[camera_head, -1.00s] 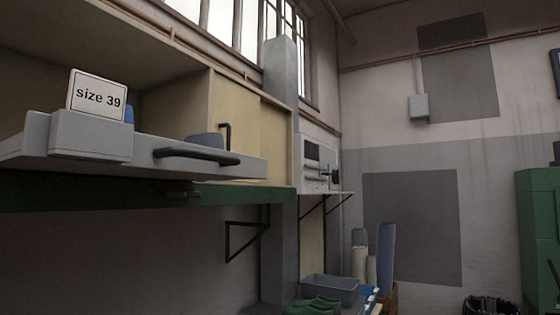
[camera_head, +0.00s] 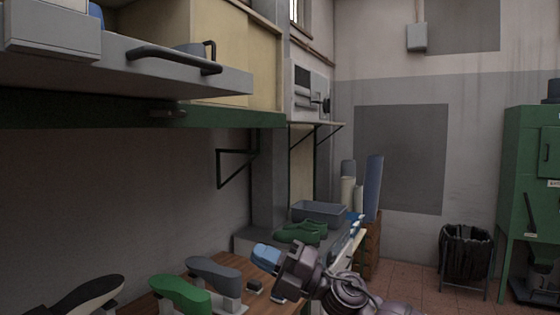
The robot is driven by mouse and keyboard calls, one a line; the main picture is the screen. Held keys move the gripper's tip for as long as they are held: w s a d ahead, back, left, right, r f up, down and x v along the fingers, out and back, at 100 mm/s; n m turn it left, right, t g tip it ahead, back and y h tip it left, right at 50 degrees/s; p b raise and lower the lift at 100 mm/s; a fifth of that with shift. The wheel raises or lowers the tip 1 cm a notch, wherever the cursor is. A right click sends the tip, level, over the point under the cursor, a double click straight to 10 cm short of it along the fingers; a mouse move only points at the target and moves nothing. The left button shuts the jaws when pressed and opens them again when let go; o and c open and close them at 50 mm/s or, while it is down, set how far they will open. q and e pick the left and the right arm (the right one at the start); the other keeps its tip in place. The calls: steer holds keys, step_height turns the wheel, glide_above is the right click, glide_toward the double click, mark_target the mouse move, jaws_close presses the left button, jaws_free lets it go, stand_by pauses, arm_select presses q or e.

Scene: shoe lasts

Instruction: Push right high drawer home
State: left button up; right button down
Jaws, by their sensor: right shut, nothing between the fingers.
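The grey drawer (camera_head: 232,82) stands pulled out at the upper left, above a green shelf edge (camera_head: 230,116). Its black bar handle (camera_head: 172,54) runs along the front. The drawer's left part is cut off by the frame. My right gripper (camera_head: 284,284) is low in the middle, above the wooden bench, well below and to the right of the drawer. It is shut and empty, and touches nothing on the drawer. My left gripper is not in view.
Green and grey shoe lasts (camera_head: 180,294) stand on the wooden bench below. A blue last (camera_head: 265,256) is beside my right gripper. A grey bin (camera_head: 319,212) and green shoes (camera_head: 300,233) lie beyond. A black bracket (camera_head: 234,168) juts from the wall under the shelf.

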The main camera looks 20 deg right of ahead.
step_height(320, 180, up, 16)
steer(key=a+n+g+h+b, duration=0.1)
steer(key=a+n+g+h, duration=0.2)
steer(key=n, duration=0.8)
steer(key=n+t+h, duration=0.2)
steer(key=t+h, duration=0.2)
glide_toward(223, 75)
steer(key=shift+p+x, duration=1.05)
steer(key=shift+x, duration=5.25)
